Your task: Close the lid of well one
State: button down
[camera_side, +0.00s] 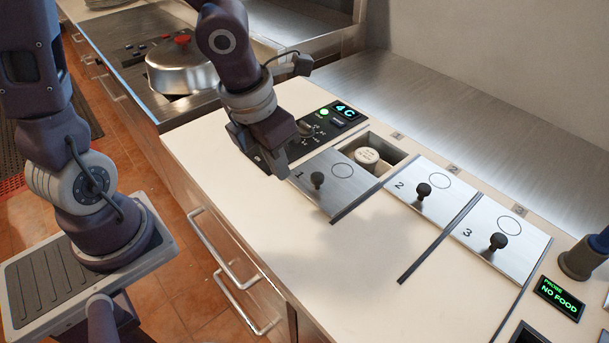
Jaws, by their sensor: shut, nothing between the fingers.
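The lid of well one (335,201) is a flat metal plate marked 1, with a black knob (317,180) and a printed circle. It sits slid toward the front left of the counter, so part of well one (396,156) is open behind it. A pale round-topped container (367,157) shows inside the opening. My gripper (281,174) is shut and empty, pointing down by the left edge of this lid, left of the knob. Whether the fingertips touch the lid or counter I cannot tell.
Lid two (441,206) and lid three (516,261) lie to the right, each with a black knob. A control panel (322,123) reading 4C is close behind my gripper. A probe display (558,297) is at the right. The front counter (330,270) is clear.

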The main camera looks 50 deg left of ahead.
jog(key=x, duration=0.6)
jog(key=shift+f, duration=0.35)
jog(key=w, duration=0.3)
jog(key=shift+w+f, duration=0.15)
jog(key=shift+f, duration=0.1)
jog(key=shift+w, duration=0.45)
jog(key=shift+w, duration=0.15)
send_over(353, 163)
jog(key=shift+s+d, duration=0.1)
jog(key=shift+s, duration=0.3)
jog(key=shift+w+r, duration=0.1)
jog(key=shift+w, duration=0.4)
